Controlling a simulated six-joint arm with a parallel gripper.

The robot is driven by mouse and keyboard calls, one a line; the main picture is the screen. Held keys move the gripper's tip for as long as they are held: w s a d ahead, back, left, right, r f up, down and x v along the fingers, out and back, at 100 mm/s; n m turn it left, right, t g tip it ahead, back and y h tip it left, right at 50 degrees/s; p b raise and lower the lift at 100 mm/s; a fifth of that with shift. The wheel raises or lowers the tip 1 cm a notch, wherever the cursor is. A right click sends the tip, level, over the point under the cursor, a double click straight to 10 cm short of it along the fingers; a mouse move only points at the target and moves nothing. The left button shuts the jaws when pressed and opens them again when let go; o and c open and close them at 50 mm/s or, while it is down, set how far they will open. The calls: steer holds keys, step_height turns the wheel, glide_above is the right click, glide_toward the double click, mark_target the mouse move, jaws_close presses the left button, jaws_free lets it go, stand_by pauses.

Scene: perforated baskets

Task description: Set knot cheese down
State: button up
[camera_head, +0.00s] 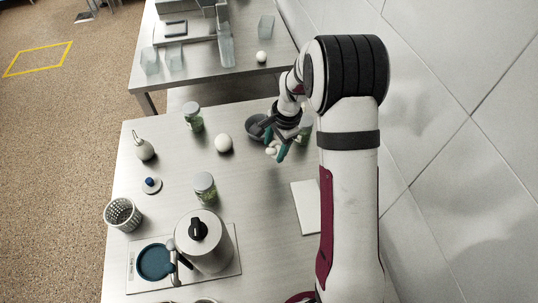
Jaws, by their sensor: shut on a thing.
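My gripper (277,149) hangs over the right part of the table, its teal fingers pointing down. It is shut on a small white lumpy piece, the knot cheese (271,151), which shows at the fingertips. I cannot tell how far it is above the table. A dark grey bowl (254,133) stands right behind the gripper and is partly hidden by it. A larger white round piece (224,144) rests on the table left of the gripper.
Green-filled jars (193,118) (205,189) stand to the left; another jar (305,130) is partly hidden by my arm. A perforated basket (122,214), a steel pot (203,247) and a white board (306,207) are nearer. The table's middle is clear.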

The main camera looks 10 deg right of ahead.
mark_target(269, 163)
steer(key=f, duration=0.1)
steer(key=a+f, duration=0.1)
steer(key=f, duration=0.1)
steer(key=w+f, duration=0.1)
steer(key=f, duration=0.1)
steer(key=shift+a, duration=0.25)
steer(key=shift+f, duration=0.1)
steer(key=o, duration=1.3)
steer(key=shift+o, duration=0.2)
